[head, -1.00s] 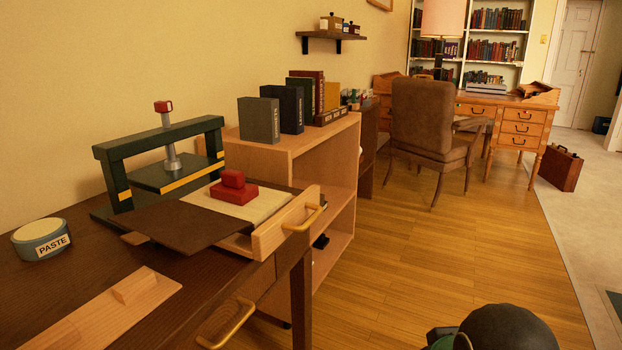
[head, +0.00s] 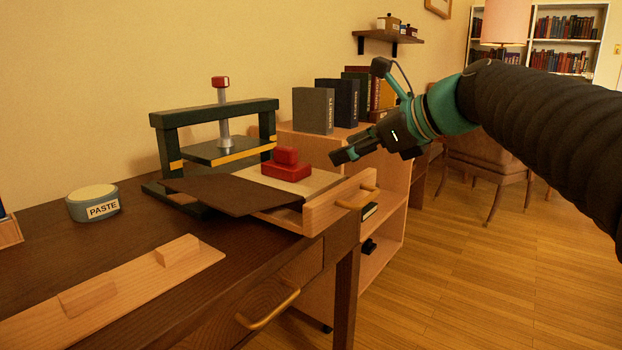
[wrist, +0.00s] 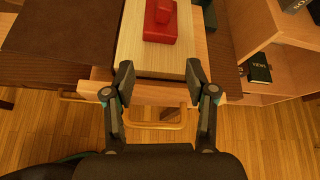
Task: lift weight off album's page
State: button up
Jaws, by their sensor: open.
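The red weight (head: 286,164), a block with a smaller knob on top, rests on the cream page of the open album (head: 325,182). The album's dark brown cover (head: 232,194) lies spread to the left. In the wrist view the weight (wrist: 160,22) sits on the pale page (wrist: 151,58), ahead of my fingertips. My gripper (head: 343,156) is open and empty, to the right of the weight in the head view. In the wrist view my gripper's two fingers (wrist: 158,80) stand apart near the page's near edge, not touching the weight.
A dark green press (head: 214,150) stands behind the album. A paste tin (head: 93,204) and a wooden board with blocks (head: 120,285) are on the dark desk. A brass-handled wooden front (wrist: 150,90) lies under my fingers. A bookshelf (head: 385,200) stands right.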

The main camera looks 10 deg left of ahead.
aim_at(290, 148)
jog(key=shift+m+y, duration=0.7)
jog(key=shift+m, duration=0.2)
jog(key=w+a, duration=0.1)
jog(key=a, duration=0.2)
jog(key=w+a+b, duration=0.1)
jog(key=w+a, duration=0.1)
jog(key=a, duration=0.1)
jog(key=w+a+f, duration=0.1)
jog(key=a, duration=0.2)
jog(key=shift+w+a, duration=0.1)
jog(key=shift+w, duration=0.2)
jog(key=shift+b+x, duration=0.8)
jog(key=shift+x, duration=2.1)
jog(key=shift+f, duration=0.1)
grip_shut()
